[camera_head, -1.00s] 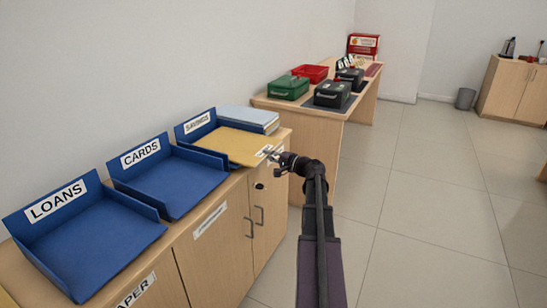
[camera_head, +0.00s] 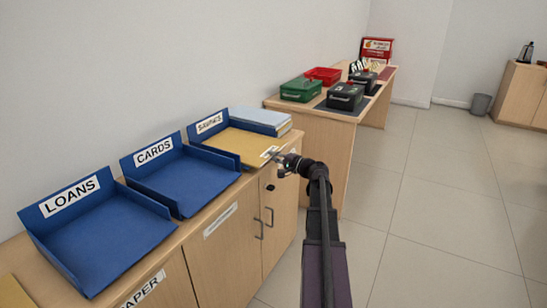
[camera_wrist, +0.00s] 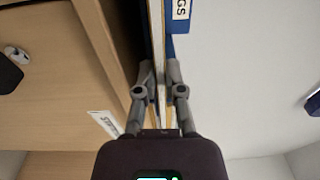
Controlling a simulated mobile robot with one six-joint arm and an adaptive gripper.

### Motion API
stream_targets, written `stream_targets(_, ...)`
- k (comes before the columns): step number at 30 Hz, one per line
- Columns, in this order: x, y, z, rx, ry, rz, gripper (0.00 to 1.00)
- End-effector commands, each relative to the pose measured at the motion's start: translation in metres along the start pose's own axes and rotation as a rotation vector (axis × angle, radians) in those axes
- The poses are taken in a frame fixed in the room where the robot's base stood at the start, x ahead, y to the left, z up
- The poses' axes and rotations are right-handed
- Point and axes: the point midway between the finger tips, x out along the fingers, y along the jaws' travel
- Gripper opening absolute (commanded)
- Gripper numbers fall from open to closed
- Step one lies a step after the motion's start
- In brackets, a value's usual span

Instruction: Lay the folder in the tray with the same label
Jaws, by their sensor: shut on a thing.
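The yellow folder (camera_head: 245,145) lies flat, or nearly flat, over the blue SAVINGS tray (camera_head: 224,159). Its right end sticks out toward the cabinet's front edge and carries a white label too small to read. My gripper (camera_head: 276,157) is shut on that right end. In the wrist view the gripper (camera_wrist: 160,85) has its fingers on both sides of the thin folder, seen edge-on. I cannot tell whether the folder touches the tray floor. The blue CARDS tray (camera_head: 178,180) and LOANS tray (camera_head: 110,240) are empty.
A stack of pale blue folders or papers (camera_head: 260,119) sits behind the SAVINGS tray. The wooden cabinet (camera_head: 225,262) carries the trays. A desk (camera_head: 312,134) beyond holds green, red and black boxes. The floor at right (camera_head: 440,215) is clear.

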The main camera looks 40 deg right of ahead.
Motion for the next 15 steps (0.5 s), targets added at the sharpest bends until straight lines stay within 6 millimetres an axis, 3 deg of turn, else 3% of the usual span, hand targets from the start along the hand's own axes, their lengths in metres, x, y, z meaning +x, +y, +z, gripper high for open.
stream_targets(5, -0.0001, -0.0002, -0.0002, 0.0, 0.0, -0.001, 0.0)
stream_targets(6, -0.0001, -0.0002, -0.0002, 0.0, 0.0, -0.001, 0.18)
stream_targets(9, -0.0002, -0.0002, -0.0001, 0.0, 0.0, -0.001, 0.48)
stream_targets(10, -0.0002, -0.0002, -0.0001, 0.0, 0.0, -0.001, 0.52)
stream_targets(15, -0.0002, -0.0001, -0.0002, 0.0, 0.0, 0.0, 0.52)
